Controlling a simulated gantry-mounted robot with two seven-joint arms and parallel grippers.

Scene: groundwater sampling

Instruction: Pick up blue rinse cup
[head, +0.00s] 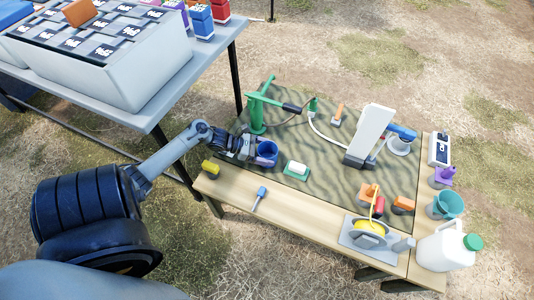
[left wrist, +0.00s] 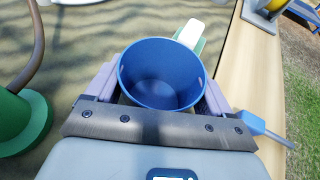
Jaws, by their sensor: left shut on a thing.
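The blue rinse cup (head: 267,153) is at the left end of the low wooden table in the head view. It is upright and open at the top, and it fills the middle of the left wrist view (left wrist: 161,74). My left gripper (head: 258,155) is shut on the cup, with one finger on each side of it (left wrist: 160,92). The cup looks empty inside. I cannot tell whether its base touches the mat. My right gripper is not in view.
A green pump (head: 257,112) stands behind the cup. A white block on a green base (head: 297,169) is right of it, a yellow item (head: 210,167) left, and a blue-handled tool (head: 260,196) in front. A white jug (head: 446,247) stands far right.

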